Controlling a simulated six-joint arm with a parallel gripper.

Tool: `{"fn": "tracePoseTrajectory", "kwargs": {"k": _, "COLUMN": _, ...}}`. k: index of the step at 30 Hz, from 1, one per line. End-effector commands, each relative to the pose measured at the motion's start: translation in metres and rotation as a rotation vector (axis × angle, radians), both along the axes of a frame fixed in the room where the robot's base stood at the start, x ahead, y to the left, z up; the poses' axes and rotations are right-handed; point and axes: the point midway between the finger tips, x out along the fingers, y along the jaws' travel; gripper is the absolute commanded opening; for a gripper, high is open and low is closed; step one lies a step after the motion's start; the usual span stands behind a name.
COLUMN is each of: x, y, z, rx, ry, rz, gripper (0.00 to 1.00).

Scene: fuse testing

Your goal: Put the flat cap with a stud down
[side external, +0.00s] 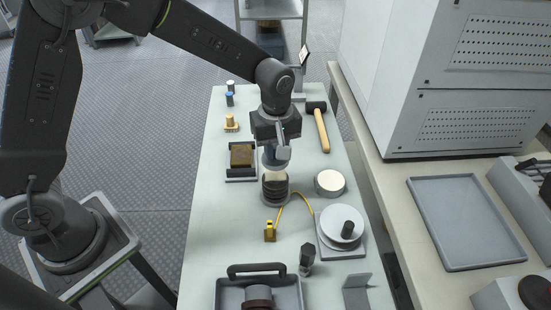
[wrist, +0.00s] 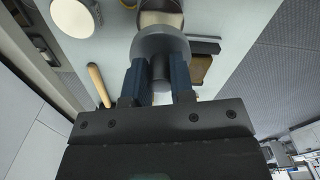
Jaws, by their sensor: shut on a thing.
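The flat cap with a stud is a grey disc (wrist: 160,40) with a short round stud. In the wrist view my gripper (wrist: 158,84) is shut on the stud, one blue-dark finger on each side. In the side external view my gripper (side external: 274,146) points down over the table, with the cap (side external: 269,164) partly hidden at its fingertips. A dark ribbed cylinder (side external: 275,190) with a cream top stands just below the cap. I cannot tell whether the cap touches it. In the wrist view the cream top (wrist: 162,20) shows partly behind the cap.
A cream-topped disc (side external: 330,181) and a grey round plate with a dark knob (side external: 334,229) lie to the right. A brown block (side external: 242,156) sits left, a mallet (side external: 321,130) behind. A yellow cable part (side external: 270,233) and handled tray (side external: 291,287) are in front.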

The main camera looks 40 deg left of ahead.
Motion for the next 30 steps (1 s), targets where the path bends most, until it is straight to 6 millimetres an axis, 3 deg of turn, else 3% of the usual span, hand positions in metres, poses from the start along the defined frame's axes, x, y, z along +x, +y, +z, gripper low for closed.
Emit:
{"fn": "tracePoseTrajectory", "kwargs": {"k": 8, "x": 0.000, "y": 0.000, "z": -0.036, "rx": -0.001, "ry": 0.001, "rz": 0.001, "gripper": 0.00}}
{"fn": "tracePoseTrajectory", "kwargs": {"k": 20, "x": 0.000, "y": 0.000, "z": -0.040, "rx": -0.001, "ry": -0.002, "rz": 0.000, "gripper": 0.00}}
{"fn": "tracePoseTrajectory", "kwargs": {"k": 21, "x": 0.000, "y": 0.000, "z": -0.041, "rx": -0.001, "ry": -0.002, "rz": 0.000, "gripper": 0.23}}
{"fn": "tracePoseTrajectory", "kwargs": {"k": 30, "x": 0.000, "y": 0.000, "z": -0.041, "rx": -0.001, "ry": -0.002, "rz": 0.000, "gripper": 0.48}}
